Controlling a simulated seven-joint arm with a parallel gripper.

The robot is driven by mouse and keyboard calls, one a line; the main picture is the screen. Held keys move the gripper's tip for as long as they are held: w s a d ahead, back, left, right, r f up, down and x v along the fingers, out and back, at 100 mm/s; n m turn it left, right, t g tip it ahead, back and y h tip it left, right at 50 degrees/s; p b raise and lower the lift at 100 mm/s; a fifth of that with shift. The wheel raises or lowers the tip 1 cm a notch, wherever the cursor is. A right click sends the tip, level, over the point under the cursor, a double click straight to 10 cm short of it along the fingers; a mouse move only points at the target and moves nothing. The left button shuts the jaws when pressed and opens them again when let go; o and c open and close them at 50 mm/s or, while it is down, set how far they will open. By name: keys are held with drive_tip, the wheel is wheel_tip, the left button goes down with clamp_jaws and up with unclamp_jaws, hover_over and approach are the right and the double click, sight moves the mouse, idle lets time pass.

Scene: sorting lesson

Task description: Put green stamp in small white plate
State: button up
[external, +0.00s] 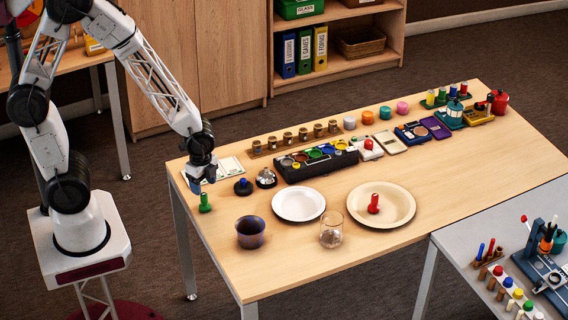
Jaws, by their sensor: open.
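The green stamp (205,203) stands upright near the left edge of the wooden table. The small white plate (298,205) lies empty to its right, near the table's middle. My gripper (201,181) is open and points down, just above and behind the green stamp in the picture. It appears empty and apart from the stamp. The fingers are small and dark here, so the exact gap to the stamp is hard to judge.
A dark cup (250,232) and a clear glass (331,231) stand in front of the white plate. A larger cream plate (401,206) holds a red stamp (373,204). A dark blue stamp (243,187) and a bell (266,178) stand between my gripper and the paint set (295,174).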

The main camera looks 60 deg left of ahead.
sight(204, 194)
drive_tip(key=shift+f, duration=1.1)
drive_tip(key=shift+f, duration=0.1)
drive_tip(key=shift+a+f, duration=0.15)
drive_tip(key=shift+f, duration=2.4)
drive_tip(key=shift+c, duration=0.2)
drive_tip(key=c, duration=1)
drive_tip(key=shift+c, duration=0.2)
drive_tip(key=shift+r, duration=0.1)
clamp_jaws()
